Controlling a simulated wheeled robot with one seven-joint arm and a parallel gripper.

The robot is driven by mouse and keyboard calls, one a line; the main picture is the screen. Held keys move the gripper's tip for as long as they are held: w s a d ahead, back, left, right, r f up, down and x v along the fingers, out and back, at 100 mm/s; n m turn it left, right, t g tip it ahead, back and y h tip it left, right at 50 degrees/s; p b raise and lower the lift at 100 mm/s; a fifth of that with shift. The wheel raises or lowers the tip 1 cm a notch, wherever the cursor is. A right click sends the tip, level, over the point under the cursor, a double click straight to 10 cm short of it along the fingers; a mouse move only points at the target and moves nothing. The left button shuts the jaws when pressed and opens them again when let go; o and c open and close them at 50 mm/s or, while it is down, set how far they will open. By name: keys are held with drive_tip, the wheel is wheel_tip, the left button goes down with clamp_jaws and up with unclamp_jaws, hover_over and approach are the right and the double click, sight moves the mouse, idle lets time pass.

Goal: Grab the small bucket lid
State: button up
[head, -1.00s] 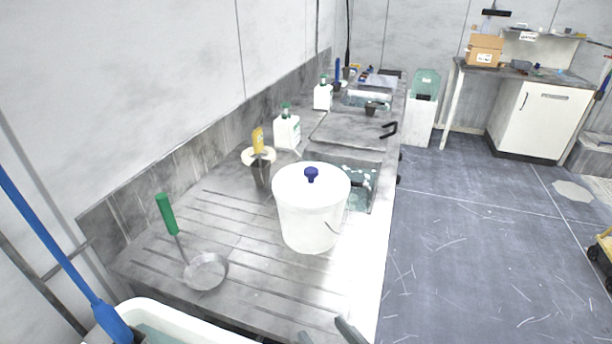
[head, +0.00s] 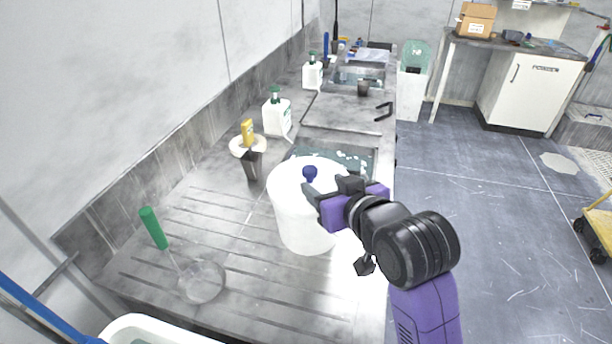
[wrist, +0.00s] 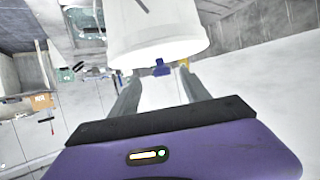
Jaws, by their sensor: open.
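The small bucket (head: 300,226) is white and stands upright on the grey ribbed counter. Its white lid (head: 287,176) is on top, with a dark blue knob (head: 310,172) in the middle. My gripper (head: 313,192) is open and reaches in from the right, just over the lid beside the knob. It hides the lid's right part. In the wrist view the bucket (wrist: 155,25) appears upside down. The blue knob (wrist: 161,68) shows between the tips of my two spread fingers, and I cannot tell whether they touch it.
Behind the bucket are a dark cup with a yellow-handled tool (head: 248,133), a white bottle (head: 277,115) and a sink (head: 355,157). Open floor (head: 480,210) lies to the right.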

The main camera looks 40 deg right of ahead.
sight(313, 176)
drive_tip(key=shift+b+x, duration=0.4)
drive_tip(key=shift+x, duration=1.25)
drive_tip(key=shift+r+p+x, duration=0.2)
drive_tip(key=shift+p+x, duration=0.15)
drive_tip(key=shift+x, duration=1.9)
drive_tip(key=shift+w, duration=0.1)
clamp_jaws()
